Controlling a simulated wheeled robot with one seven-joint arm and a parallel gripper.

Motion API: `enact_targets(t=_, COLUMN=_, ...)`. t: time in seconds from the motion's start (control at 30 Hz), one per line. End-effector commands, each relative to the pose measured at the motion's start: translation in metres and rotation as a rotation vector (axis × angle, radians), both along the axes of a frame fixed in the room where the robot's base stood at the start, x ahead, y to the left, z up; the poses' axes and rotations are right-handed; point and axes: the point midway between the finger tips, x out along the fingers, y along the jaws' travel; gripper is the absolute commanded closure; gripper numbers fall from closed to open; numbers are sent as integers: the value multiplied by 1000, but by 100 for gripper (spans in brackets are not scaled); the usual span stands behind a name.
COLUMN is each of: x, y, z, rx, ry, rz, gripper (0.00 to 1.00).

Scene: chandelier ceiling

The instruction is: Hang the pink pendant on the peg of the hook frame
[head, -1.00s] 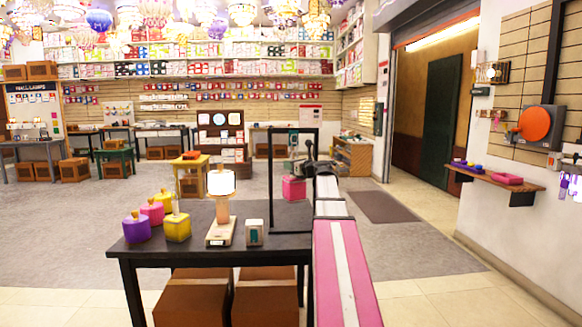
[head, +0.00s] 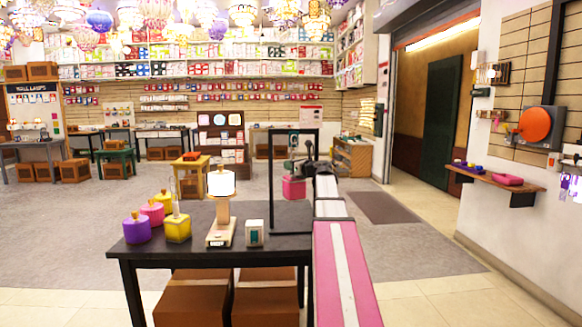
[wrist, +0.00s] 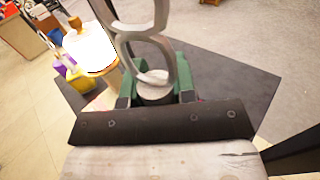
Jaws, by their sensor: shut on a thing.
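The pink pendant (head: 293,187) shows in the head view as a pink block below my gripper (head: 297,167), above the far part of the table. My gripper is shut on its grey upper part; grey metal loops (wrist: 145,40) stand out between the green fingers (wrist: 155,88) in the wrist view. The pink body is hidden there. The black hook frame (head: 272,185) stands upright on the table's right side, and the pendant appears within its outline. I cannot make out the peg clearly or tell whether a loop touches it.
The dark table (head: 190,248) also holds a lit lamp (head: 221,205), a small pale box (head: 254,233), a purple pot (head: 136,229), a pink pot (head: 153,210) and a yellow pot (head: 177,228). Brown boxes (head: 190,302) sit underneath. The wall shelf (head: 500,182) is far right.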

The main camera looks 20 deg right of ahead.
Motion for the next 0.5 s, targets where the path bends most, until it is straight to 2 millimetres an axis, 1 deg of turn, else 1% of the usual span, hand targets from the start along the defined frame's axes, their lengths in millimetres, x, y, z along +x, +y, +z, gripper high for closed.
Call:
enact_targets(t=0.17, x=0, y=0, z=0, rx=0, ry=-1, rz=0, gripper=100)
enact_targets(t=0.5, x=1, y=0, z=-9, rx=1, ry=0, rz=0, gripper=100)
